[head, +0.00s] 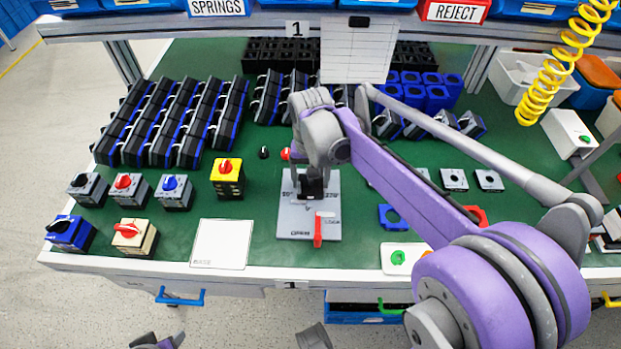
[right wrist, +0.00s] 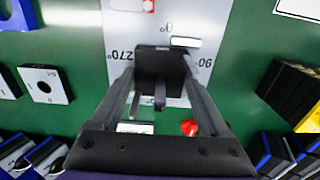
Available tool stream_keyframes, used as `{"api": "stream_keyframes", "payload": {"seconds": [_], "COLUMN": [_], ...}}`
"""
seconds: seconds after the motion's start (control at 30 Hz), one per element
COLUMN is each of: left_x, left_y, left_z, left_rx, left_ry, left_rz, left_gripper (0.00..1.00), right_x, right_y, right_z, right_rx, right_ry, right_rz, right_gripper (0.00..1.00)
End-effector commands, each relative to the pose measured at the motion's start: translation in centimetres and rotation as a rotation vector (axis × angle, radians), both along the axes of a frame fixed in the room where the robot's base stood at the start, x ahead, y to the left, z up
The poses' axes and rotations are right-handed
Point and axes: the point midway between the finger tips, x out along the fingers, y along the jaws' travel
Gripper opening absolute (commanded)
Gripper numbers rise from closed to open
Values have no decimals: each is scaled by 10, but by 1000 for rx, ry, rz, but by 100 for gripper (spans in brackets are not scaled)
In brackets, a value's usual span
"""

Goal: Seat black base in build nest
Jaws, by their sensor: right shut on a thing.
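My right gripper (head: 312,186) comes down over the build nest and is shut on a black base. The build nest is a grey plate (head: 296,222) near the front middle of the bench, with angle marks and a red lever (head: 318,230) at its front right. In the right wrist view the black base (right wrist: 158,62) sits between the two fingertips (right wrist: 158,80), over the plate (right wrist: 130,35) between its 270 and 90 marks. I cannot tell whether the base touches the nest or is just above it.
A white square mat (head: 219,244) lies left of the nest. Assembled switches, including a yellow one (head: 228,178), stand further left. Rows of black-and-blue parts (head: 170,120) fill the back. A blue square plate (head: 392,217) and a green-buttoned box (head: 400,258) are to the right.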

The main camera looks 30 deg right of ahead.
Motion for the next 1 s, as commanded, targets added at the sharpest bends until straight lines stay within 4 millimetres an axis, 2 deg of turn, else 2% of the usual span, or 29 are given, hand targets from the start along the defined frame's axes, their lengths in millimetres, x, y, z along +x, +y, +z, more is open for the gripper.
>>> {"api": "stream_keyframes", "payload": {"seconds": [0.2,0.23,0.33,0.57,0.67,0.77,1.0], "left_x": [0,0,0,0,0,0,0], "left_y": [0,0,0,0,0,0,0], "left_z": [-2,-2,-1,-1,2,5,18], "left_rx": [0,0,0,0,0,0,0], "left_ry": [1,1,0,0,-1,-2,-6], "left_rz": [0,0,0,0,0,0,0], "left_gripper": [50,50,50,50,50,50,50], "right_x": [0,0,0,0,0,0,0], "right_y": [0,0,0,0,0,0,0], "right_z": [-3,-3,-3,-2,4,18,71], "right_rx": [0,0,0,0,0,-1,-1], "right_ry": [0,0,0,0,0,-1,-1], "right_rz": [0,0,0,0,0,0,0], "right_gripper": [20,83,100,100,100,100,100]}}
